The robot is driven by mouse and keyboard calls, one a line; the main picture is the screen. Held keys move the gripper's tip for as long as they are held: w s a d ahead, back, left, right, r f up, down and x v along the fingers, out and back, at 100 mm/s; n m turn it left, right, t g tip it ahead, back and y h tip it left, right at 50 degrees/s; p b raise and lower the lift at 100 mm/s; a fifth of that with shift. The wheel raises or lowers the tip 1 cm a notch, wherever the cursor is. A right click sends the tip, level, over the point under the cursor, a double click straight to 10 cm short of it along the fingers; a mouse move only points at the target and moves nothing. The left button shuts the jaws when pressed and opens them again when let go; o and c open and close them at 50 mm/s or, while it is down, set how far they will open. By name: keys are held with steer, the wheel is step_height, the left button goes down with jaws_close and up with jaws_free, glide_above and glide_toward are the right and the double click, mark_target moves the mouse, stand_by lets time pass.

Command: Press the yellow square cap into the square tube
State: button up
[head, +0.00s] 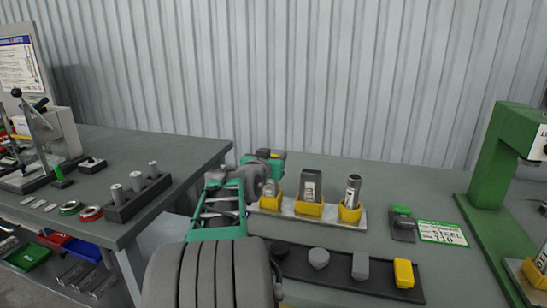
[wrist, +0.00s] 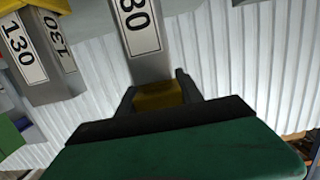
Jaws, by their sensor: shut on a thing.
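In the wrist view my gripper (wrist: 156,88) is shut on a yellow cap (wrist: 158,98), which shows between the fingers. The end of a grey tube labelled 80 (wrist: 142,45) lies right against the cap; I cannot tell whether the cap is inside it. In the head view my arm reaches to the left tube (head: 270,189), and my gripper hides its upper end. That tube stands in a yellow holder (head: 271,203).
A dark tray (head: 335,274) in front holds grey pieces (head: 318,258) and another yellow piece (head: 404,272). A green press (head: 490,165) and a sign card (head: 441,232) are at right. A second bench (head: 190,150) with cylinders is at left. The table behind the tubes is clear.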

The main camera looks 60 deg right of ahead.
steer(key=shift+f, duration=0.2)
steer(key=o, duration=1.4)
steer(key=v, duration=0.7)
steer(key=shift+a+b, duration=0.3)
steer(key=shift+a, duration=0.1)
